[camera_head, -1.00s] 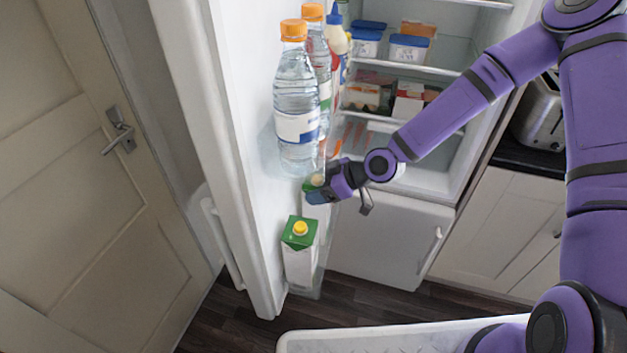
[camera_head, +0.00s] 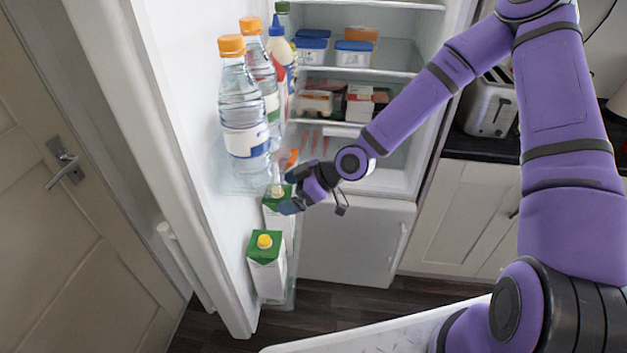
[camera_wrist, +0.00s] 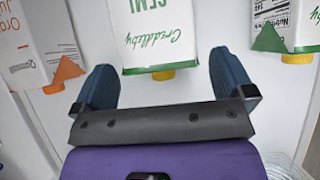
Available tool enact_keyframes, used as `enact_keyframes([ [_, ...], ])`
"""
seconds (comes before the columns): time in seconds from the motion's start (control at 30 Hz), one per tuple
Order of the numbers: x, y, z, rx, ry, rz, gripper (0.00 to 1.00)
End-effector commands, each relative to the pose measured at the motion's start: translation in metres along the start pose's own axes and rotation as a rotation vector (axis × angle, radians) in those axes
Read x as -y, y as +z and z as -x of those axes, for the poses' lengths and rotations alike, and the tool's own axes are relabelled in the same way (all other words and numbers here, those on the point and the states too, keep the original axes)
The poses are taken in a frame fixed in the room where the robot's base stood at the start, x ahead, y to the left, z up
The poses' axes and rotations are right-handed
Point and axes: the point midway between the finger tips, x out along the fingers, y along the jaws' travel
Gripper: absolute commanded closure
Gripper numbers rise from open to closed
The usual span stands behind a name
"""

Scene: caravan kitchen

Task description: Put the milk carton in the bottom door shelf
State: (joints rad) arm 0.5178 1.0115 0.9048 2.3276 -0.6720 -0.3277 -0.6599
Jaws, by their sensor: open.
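A white milk carton with a green top (camera_head: 279,222) stands in the bottom door shelf (camera_head: 276,304), behind another green-topped carton (camera_head: 267,275) with a yellow cap. My gripper (camera_head: 290,192) is at the rear carton's top, partly hiding it. In the wrist view my gripper (camera_wrist: 160,66) is open. A carton marked "SEMI" (camera_wrist: 155,30) with a yellow cap lies between and just beyond the fingers, apparently untouched. Another green-marked carton (camera_wrist: 287,25) is at the right.
The wrist view shows an orange juice carton (camera_wrist: 40,45) at the left. Large water bottles (camera_head: 243,110) stand on the door shelf above. The fridge door (camera_head: 165,120) is open, with the lower cabinet front (camera_head: 350,240) beside it. Dark floor (camera_head: 330,297) is visible below.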

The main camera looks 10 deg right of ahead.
Motion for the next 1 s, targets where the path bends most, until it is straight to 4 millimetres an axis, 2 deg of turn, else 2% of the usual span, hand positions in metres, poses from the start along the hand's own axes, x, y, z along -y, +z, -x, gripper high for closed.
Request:
enact_keyframes([
  [0.2,-0.001,0.000,0.033,-0.001,0.004,-0.001,0.00],
  [0.5,0.000,0.000,0.069,-0.002,0.001,-0.002,0.00],
  [0.7,0.000,0.000,0.082,-0.001,0.001,-0.002,0.00],
  [1.0,0.000,0.001,0.085,0.005,-0.001,0.000,0.00],
])
